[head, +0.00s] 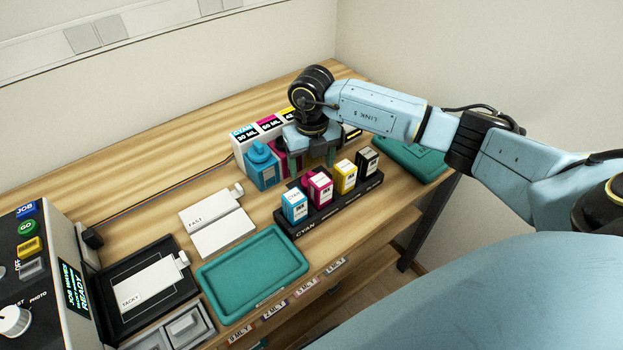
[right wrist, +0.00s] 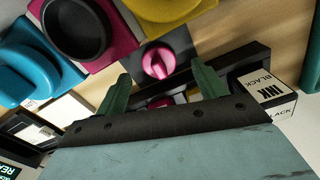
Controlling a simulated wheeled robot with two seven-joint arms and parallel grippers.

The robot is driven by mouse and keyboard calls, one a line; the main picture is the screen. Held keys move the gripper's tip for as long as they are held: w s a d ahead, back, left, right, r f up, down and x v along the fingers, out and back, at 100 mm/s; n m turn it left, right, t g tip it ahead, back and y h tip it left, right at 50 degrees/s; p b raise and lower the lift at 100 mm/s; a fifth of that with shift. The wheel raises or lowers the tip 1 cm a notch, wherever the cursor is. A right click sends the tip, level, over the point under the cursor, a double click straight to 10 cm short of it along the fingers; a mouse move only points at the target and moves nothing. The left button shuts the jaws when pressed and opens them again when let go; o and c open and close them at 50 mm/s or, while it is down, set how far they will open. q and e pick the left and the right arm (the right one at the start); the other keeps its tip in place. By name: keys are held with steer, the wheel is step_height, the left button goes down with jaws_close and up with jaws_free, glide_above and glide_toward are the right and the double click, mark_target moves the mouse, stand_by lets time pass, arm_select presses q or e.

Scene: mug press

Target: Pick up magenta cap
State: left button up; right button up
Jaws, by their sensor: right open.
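The magenta cap (right wrist: 158,62) shows in the right wrist view as a round magenta piece with a bright pink knob, on or over a dark grey patch. In the head view I cannot make it out, as my right gripper (head: 317,158) covers that spot. My right gripper (right wrist: 161,74) is open, with its green fingers apart. The cap appears between and just beyond the fingertips; I see no clear contact. A magenta container (right wrist: 115,45) with a black round opening is beside the cap. My left gripper is not in view.
A cyan container (head: 262,168) stands left of the gripper; a yellow one (right wrist: 185,8) shows in the wrist view. A black rack (head: 300,230) with ink boxes stands in front. An empty teal tray (head: 240,280) lies nearer. A teal mat or tray (head: 410,158) lies right.

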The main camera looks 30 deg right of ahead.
mark_target(311, 172)
step_height(311, 172, down, 3)
steer(key=shift+a+f, duration=0.1)
steer(key=shift+f, duration=0.1)
steer(key=shift+w+r, duration=0.1)
steer(key=c, duration=1.1)
